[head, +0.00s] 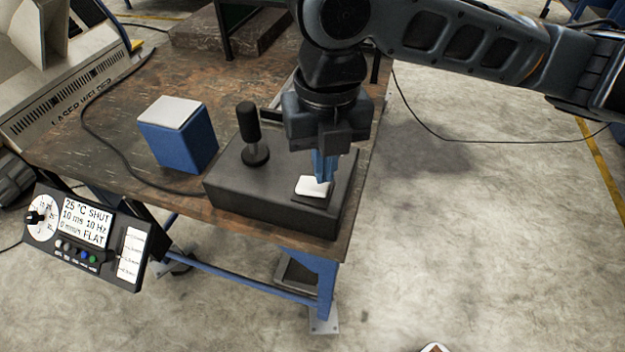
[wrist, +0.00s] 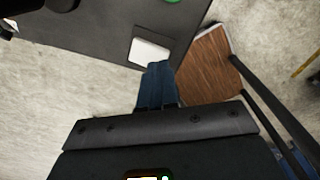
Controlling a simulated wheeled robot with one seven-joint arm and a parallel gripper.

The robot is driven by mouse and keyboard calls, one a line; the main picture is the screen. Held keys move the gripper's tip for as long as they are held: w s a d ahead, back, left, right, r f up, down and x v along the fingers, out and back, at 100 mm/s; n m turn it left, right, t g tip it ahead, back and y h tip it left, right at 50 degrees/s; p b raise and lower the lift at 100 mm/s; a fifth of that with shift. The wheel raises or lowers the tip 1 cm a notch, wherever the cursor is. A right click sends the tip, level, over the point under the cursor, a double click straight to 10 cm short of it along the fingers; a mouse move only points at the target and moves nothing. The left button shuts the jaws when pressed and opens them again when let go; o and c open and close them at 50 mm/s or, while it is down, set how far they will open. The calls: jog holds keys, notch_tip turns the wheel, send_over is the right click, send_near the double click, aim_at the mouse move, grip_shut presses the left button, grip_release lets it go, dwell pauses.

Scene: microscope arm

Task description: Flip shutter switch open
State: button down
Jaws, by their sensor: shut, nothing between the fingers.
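The shutter switch looks to be the white rocker (head: 313,187) on top of a dark grey control box (head: 258,202) at the table's front right corner. It also shows in the wrist view as a white plate (wrist: 150,52) in a dark frame. My gripper (head: 323,180) points down with its blue fingers closed together and empty. In the wrist view the fingertips (wrist: 160,68) are at the near right edge of the white rocker. I cannot tell whether they touch it. A small display panel (head: 86,222) at the lower left reads SHUT.
A black joystick (head: 251,135) stands on the box, left of the rocker. A blue block with a white top (head: 179,136) sits farther left on the wooden table (head: 110,135). A laser welder (head: 70,95) is at the back left. A black cable crosses the table.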

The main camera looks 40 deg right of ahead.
jog(key=shift+f+b, duration=0.75)
jog(key=shift+f, duration=0.2)
dwell(0.5)
jog(key=shift+r+p, duration=2.85)
jog(key=shift+r, duration=0.7)
